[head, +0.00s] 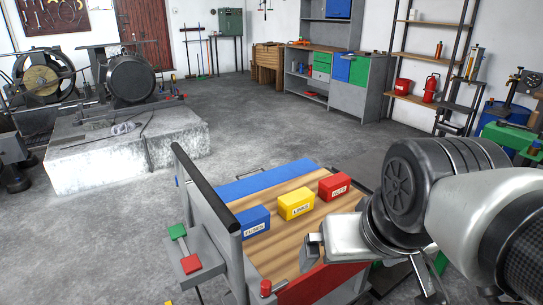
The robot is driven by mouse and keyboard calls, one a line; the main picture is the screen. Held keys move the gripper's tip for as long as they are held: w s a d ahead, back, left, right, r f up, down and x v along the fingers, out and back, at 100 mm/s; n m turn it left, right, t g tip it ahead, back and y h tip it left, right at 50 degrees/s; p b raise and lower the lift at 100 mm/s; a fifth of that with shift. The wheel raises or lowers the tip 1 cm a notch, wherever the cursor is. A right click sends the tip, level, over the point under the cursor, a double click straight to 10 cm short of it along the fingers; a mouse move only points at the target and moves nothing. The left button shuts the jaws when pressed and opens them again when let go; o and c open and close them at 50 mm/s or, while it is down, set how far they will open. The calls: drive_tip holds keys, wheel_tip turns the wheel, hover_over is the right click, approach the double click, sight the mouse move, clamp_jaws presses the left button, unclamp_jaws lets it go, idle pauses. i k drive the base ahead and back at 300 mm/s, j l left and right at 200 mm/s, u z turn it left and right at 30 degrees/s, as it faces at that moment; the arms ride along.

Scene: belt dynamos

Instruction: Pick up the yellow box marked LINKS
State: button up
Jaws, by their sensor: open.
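The yellow box marked LINKS (296,204) stands on the wooden top of a cart, between a blue box marked FUSES (254,222) on its left and a red box (334,186) on its right. The red box's label is hard to read. My gripper (312,247) is in front of the yellow box and apart from it, near the front of the cart top. It is open, with nothing seen in it. My wrist and arm come in from the right and hide the cart's right front part.
The cart top (285,237) has a blue strip (262,180) along its back and a black push handle (205,188) on its left. A grey side shelf (198,256) holds small green and red pieces. Machines on a concrete block (120,152) stand back left. The floor behind the cart is clear.

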sight(291, 205)
drive_tip(key=l+u, duration=0.1)
drive_tip(key=l, duration=0.35)
drive_tip(key=k+l+u, duration=0.1)
drive_tip(key=l, duration=0.3)
drive_tip(key=k+l+u, duration=0.1)
drive_tip(key=l, duration=0.35)
drive_tip(key=i+l+u, duration=0.3)
drive_tip(key=i+l, duration=0.4)
drive_tip(key=i+j, duration=0.05)
